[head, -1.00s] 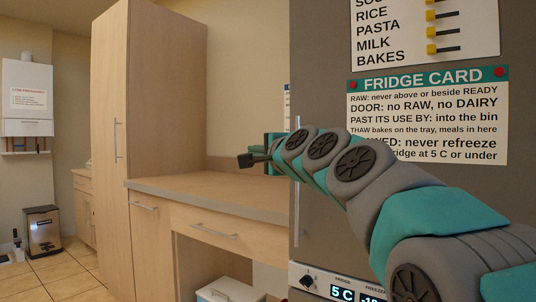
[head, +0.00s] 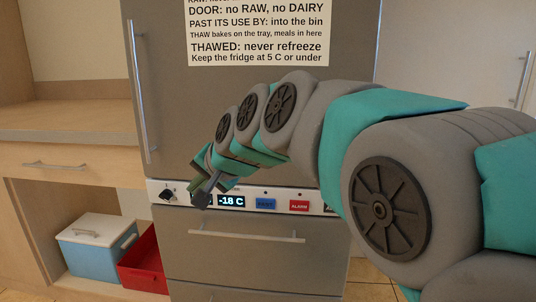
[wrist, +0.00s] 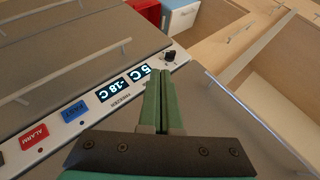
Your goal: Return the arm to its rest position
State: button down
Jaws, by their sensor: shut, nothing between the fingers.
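My arm reaches in from the right in the head view, in grey and teal segments. My gripper (head: 203,190) is at its far end, in front of the fridge's control strip (head: 180,196). In the wrist view my gripper (wrist: 158,85) shows two green fingers pressed together with nothing between them. The fingertips lie over the strip near the black knob (wrist: 170,56) and the lit displays (wrist: 126,84). I cannot tell whether they touch the strip.
The grey fridge (head: 165,100) has a long upright handle (head: 142,90) and a lower drawer handle (head: 246,236). A blue box with a white lid (head: 95,245) and a red tray (head: 145,265) stand under the wooden counter (head: 60,122) at left.

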jog(key=s+d+f+n+g+h, duration=0.2)
jog(key=s+d+f+g+h, duration=0.4)
jog(key=s+d+f, duration=1.55)
jog(key=s+d+f+n+g+h, duration=0.1)
jog(key=s+d+f+g, duration=0.1)
jog(key=s+d, duration=0.6)
jog(key=s+f, duration=0.1)
jog(key=s, duration=0.1)
jog(key=shift+s+f+g, duration=0.25)
jog(key=shift+s+g, duration=0.1)
jog(key=shift+g, duration=0.05)
jog(key=c, duration=1.5)
grip_release()
